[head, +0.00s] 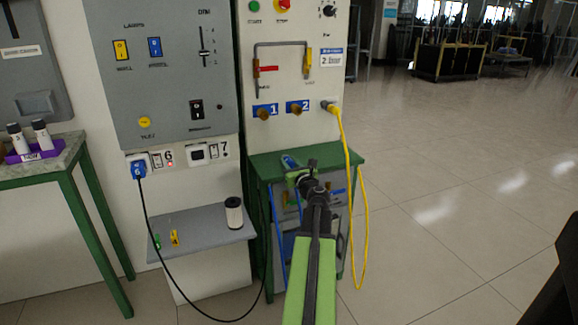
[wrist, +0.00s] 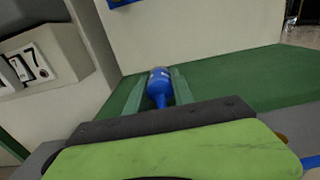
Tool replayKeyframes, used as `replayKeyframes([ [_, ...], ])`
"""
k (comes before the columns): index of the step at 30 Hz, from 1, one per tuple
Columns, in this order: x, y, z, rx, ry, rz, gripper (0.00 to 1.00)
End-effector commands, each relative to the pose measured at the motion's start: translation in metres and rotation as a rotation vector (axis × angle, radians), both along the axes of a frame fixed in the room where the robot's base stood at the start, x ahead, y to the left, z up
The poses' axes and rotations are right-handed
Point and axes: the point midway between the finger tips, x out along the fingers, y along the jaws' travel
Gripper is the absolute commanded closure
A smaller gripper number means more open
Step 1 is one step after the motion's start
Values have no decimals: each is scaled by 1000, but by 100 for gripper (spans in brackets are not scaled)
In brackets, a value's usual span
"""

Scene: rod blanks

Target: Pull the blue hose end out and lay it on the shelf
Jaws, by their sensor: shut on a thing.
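The blue hose end (head: 289,160) is out of the wall panel and over the green shelf (head: 338,159). My gripper (head: 297,170) is shut on it. In the wrist view the blue hose end (wrist: 159,82) sits between the two green fingers (wrist: 157,90), pointing away from me, with the green shelf top (wrist: 225,85) around it. I cannot tell whether it touches the shelf. The blue hose (head: 278,235) hangs down below the front of the shelf, partly hidden by my arm.
Brass ports 1 (head: 264,113) and 2 (head: 292,108) are bare on the panel above. A yellow hose (head: 347,150) is plugged in at their right and hangs past the shelf's right side.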

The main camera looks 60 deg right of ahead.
Motion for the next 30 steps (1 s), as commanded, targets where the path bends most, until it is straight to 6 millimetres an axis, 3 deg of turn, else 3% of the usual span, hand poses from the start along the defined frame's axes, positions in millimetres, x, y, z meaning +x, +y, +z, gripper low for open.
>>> replayKeyframes([
  [3, 0, 1, -10, 0, 0, 1, 100],
  [11, -1, 0, -9, 0, 0, -1, 100],
  [12, -1, 0, -9, 0, 0, -1, 67],
  [17, -1, 0, -9, 0, 0, -1, 46],
  [30, -1, 7, -9, 0, 0, 2, 46],
])
